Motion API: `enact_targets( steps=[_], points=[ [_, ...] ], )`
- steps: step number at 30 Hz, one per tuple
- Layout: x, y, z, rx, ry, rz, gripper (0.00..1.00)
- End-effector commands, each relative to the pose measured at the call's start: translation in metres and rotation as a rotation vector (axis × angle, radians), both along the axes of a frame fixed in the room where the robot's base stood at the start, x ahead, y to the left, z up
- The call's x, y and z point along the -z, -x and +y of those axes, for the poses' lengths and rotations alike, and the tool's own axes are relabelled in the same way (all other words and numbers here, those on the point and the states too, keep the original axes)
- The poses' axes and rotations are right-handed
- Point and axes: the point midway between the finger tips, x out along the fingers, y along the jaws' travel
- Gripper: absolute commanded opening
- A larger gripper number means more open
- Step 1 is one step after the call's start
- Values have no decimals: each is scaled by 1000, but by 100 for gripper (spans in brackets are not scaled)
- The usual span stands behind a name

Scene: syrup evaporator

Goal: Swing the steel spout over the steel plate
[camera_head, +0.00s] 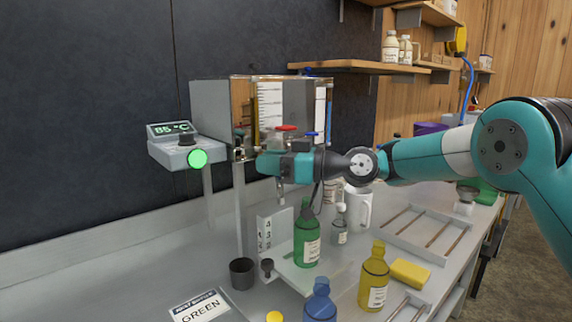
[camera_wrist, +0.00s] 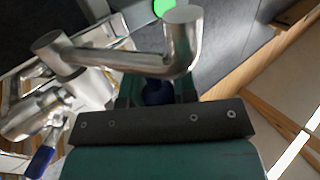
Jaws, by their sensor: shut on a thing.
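The steel spout (camera_wrist: 125,58) runs across the wrist view as a shiny bent pipe, its pivot side at the left. In the head view my gripper (camera_head: 268,164) is in front of the evaporator tank and covers most of the spout. A short part of the spout (camera_head: 281,193) hangs below it. The steel plate (camera_head: 318,276) is lower down, with a green bottle (camera_head: 307,238) standing upright on it. The exact grip contact is partly hidden.
The tank (camera_head: 270,105) with red and blue handles is behind my gripper. A temperature box (camera_head: 186,152) reads 85 °C with a green light. A dark cup (camera_head: 242,273), yellow bottle (camera_head: 374,275), blue bottle (camera_head: 320,302) and white mug (camera_head: 358,208) stand around the plate.

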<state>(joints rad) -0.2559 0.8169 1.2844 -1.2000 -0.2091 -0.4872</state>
Motion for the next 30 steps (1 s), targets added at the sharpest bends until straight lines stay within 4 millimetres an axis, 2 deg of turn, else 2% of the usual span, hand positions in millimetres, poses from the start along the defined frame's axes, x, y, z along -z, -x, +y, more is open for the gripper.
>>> enact_targets(
  steps=[20,21,23,30],
  points=[
    [-2,-2,-9,-49,-1,-7,0],
    [-2,-2,-9,-49,-1,-7,36],
    [-2,-2,-9,-50,-1,-6,50],
    [-1,-1,-9,-52,0,-5,51]
  ],
)
